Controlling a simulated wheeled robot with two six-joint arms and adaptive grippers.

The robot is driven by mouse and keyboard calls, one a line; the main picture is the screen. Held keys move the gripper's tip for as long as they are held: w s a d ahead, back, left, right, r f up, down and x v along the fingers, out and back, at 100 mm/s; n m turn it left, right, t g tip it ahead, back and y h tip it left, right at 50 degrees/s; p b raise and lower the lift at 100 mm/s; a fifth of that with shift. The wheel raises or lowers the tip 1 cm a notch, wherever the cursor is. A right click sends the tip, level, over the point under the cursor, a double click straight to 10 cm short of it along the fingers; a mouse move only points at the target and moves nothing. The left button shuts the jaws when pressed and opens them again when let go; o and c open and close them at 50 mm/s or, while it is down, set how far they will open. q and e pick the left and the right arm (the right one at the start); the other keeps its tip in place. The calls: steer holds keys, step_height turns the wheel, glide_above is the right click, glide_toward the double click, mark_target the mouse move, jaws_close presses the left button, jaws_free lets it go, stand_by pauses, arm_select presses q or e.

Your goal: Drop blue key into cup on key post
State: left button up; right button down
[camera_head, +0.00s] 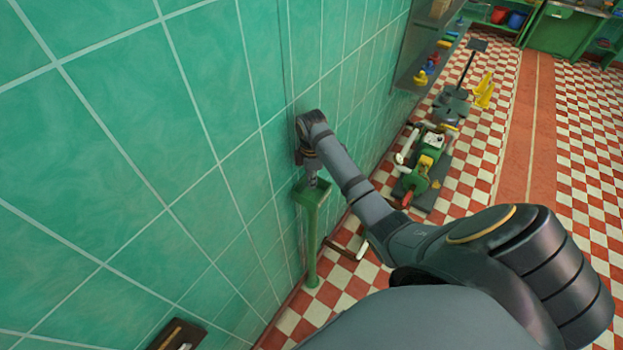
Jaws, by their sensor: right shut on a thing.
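The green key post (312,240) stands on the floor close to the tiled wall, with a green cup-like top (301,192). My right arm reaches across from the lower right. My right gripper (312,180) points down right at the cup top, over or just inside its opening; I cannot tell which. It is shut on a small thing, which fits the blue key. The key itself is too small or hidden to make out, and no blue shows at the fingers. My left gripper is not in view.
A green tiled wall (130,150) runs close along the left. A small dark shelf (176,335) is at the bottom left. A green and yellow machine (425,165) stands beyond the post on the checkered floor. A wall shelf (425,50) and yellow steps (484,92) are farther back.

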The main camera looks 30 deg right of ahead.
steer(key=shift+f, duration=0.3)
steer(key=c, duration=1.3)
jaws_free()
steer(key=shift+c, duration=0.2)
step_height(320, 180, up, 8)
steer(key=shift+f, duration=0.25)
